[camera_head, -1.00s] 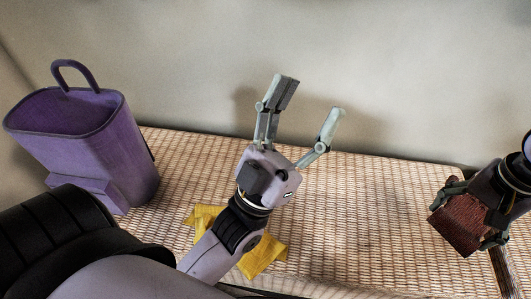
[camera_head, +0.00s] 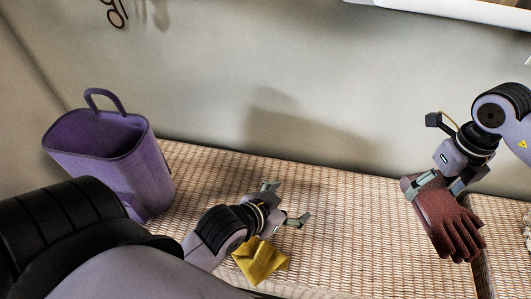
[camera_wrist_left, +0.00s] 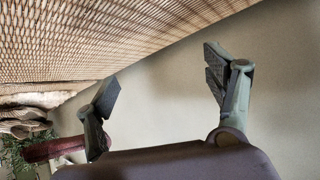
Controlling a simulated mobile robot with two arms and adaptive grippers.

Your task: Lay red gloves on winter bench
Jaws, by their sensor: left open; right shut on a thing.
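The dark red gloves (camera_head: 452,222) hang fingers down in my right gripper (camera_head: 443,183), at the right end of the woven bench (camera_head: 350,215) in the head view. The gripper is shut on their cuff end. I cannot tell whether the fingers touch the bench. My left gripper (camera_head: 287,203) is open and empty over the middle of the bench. Its two spread fingers also show in the left wrist view (camera_wrist_left: 162,85). Nothing visible marks which bench is the winter one.
A purple bag-like bin (camera_head: 115,165) with a loop handle stands at the bench's left end. A yellow cloth item (camera_head: 261,261) lies beside my left wrist, partly hidden. Another woven surface (camera_head: 505,218) lies beyond a gap at right. The wall (camera_head: 300,70) stands behind.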

